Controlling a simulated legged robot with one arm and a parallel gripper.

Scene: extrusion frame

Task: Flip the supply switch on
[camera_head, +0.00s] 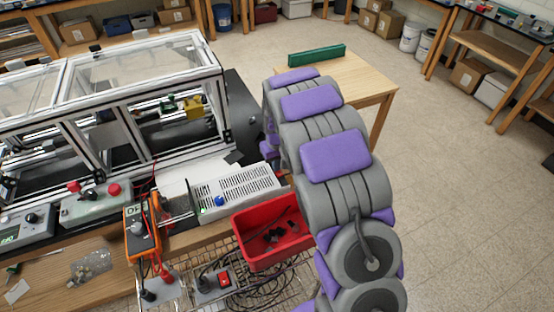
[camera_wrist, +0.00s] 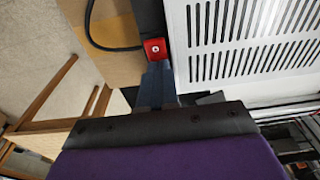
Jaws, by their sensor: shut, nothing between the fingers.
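The supply is a white box with a slotted top (camera_head: 238,190), on the bench beside the framed enclosure. Its slotted face also fills the upper right of the wrist view (camera_wrist: 245,45). A small red switch (camera_wrist: 154,50) with a white mark sits at the supply's edge in the wrist view. My gripper (camera_wrist: 156,68) is shut and empty, its dark fingertips right at the switch's lower edge. I cannot tell whether they touch it, nor which way the switch is set. In the head view my arm hides the fingertips.
A red bin (camera_head: 271,231) with dark parts stands in front of the supply. A dark cable (camera_wrist: 92,35) loops near the switch. A wooden table (camera_head: 350,85) stands behind my arm.

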